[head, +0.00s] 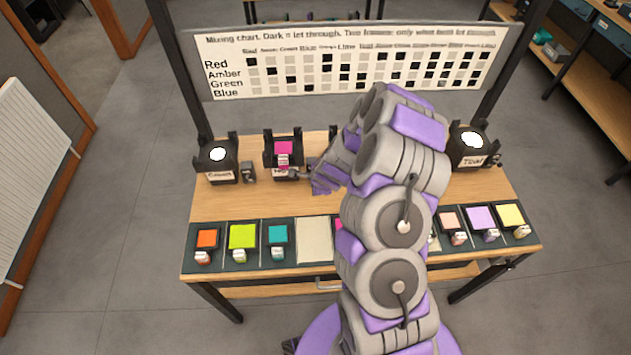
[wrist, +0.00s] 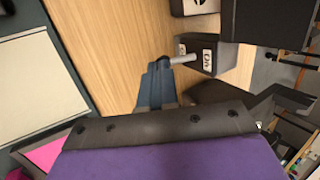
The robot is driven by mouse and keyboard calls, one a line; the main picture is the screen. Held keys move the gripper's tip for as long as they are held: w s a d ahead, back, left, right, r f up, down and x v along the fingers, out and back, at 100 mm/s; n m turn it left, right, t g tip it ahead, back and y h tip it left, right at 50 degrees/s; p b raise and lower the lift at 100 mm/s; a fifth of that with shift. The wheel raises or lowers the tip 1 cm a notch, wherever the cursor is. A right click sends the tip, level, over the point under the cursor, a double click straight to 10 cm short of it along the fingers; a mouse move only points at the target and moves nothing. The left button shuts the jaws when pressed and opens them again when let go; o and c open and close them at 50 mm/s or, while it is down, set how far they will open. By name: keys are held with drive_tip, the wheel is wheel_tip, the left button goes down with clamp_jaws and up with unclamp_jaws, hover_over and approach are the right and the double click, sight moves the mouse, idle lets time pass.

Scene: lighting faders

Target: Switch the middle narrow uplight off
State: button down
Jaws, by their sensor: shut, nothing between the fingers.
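The middle uplight (head: 283,163) is a dark box at the table's back, with a pink gel on top and a white tag in front. Its switch is mostly hidden by my gripper in the head view. In the wrist view a dark switch box (wrist: 203,66) has a white label that seems to read ON, and a grey lever (wrist: 183,60) sticking out to the left. My gripper (wrist: 158,72) is shut and empty, its tips right at the lever's outer end; I cannot tell whether they touch. My gripper also shows in the head view (head: 302,176), just right of the uplight.
Lit uplights stand at left (head: 217,158) and right (head: 470,148), the left one with a small switch box (head: 248,172). Colour gels lie in a dark front tray (head: 260,268) with a blank pale panel (head: 314,240). A mixing chart (head: 350,65) stands behind. Bare wood lies between.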

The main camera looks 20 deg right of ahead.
drive_tip(key=shift+w+d+r+p, duration=0.2)
drive_tip(key=shift+w+r+p, duration=0.25)
drive_tip(key=shift+w, duration=0.3)
drive_tip(key=shift+s+r, duration=0.1)
drive_tip(key=shift+r, duration=0.1)
drive_tip(key=s+f+p+v, duration=0.1)
drive_tip(key=p+v, duration=0.3)
drive_tip(key=v, duration=0.9)
drive_tip(key=shift+s+a, duration=0.2)
drive_tip(key=shift+s, duration=0.4)
drive_tip(key=shift+a, duration=0.1)
